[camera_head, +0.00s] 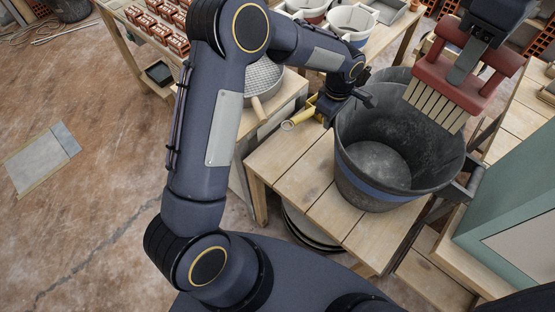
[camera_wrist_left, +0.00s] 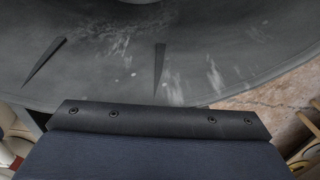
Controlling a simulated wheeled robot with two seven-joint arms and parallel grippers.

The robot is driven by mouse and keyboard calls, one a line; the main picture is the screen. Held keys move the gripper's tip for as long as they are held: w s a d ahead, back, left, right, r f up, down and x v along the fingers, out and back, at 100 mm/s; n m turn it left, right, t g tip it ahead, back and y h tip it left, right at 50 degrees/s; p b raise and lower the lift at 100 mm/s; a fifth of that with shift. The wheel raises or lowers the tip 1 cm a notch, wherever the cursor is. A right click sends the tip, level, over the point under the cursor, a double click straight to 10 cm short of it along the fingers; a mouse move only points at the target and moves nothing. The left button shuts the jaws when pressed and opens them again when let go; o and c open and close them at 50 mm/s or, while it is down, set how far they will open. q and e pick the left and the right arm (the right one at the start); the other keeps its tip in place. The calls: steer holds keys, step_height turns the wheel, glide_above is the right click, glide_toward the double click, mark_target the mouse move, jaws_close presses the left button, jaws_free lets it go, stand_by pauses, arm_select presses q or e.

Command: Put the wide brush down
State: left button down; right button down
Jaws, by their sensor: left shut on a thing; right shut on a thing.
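The wide brush (camera_head: 452,82) has a red body and pale bristles pointing down. My right gripper (camera_head: 468,62) is shut on it and holds it above the right back side of a large black bucket (camera_head: 360,185). The bucket has a blue band and stands upright on a wooden plank bench (camera_head: 300,165). My left gripper (camera_head: 366,98) is at the bucket's back left rim and shut on it; the fingers are partly hidden. The left wrist view shows the dark, dusty bucket wall (camera_wrist_left: 210,50) close up.
A yellow-handled tool (camera_head: 302,116) lies beside the bucket. A sieve (camera_head: 262,78) sits further left. Red bricks (camera_head: 160,22) and pale buckets (camera_head: 350,20) stand behind. A green box (camera_head: 510,195) is at the right. The bench's front left planks are clear.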

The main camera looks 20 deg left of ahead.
steer(key=s+a+f+n, duration=0.1)
steer(key=s+a+f, duration=0.2)
steer(key=a+f, duration=0.85)
steer(key=s+a+f, duration=0.4)
steer(key=a+f, duration=0.1)
steer(key=f, duration=1.4)
steer(key=s+a+f+n, duration=0.1)
steer(key=s+a+f, duration=0.2)
steer(key=a+f, duration=0.85)
steer(key=w+a+f, duration=0.2)
steer(key=w+f, duration=0.1)
steer(key=w, duration=0.4)
steer(key=w+a+f, duration=0.3)
steer(key=w+f, duration=0.1)
steer(key=w, duration=0.4)
steer(key=shift+w+a+m, duration=0.25)
steer(key=shift+m, duration=0.15)
steer(key=shift+f, duration=0.2)
steer(key=c, duration=1.2)
jaws_free()
steer(key=shift+o, duration=0.2)
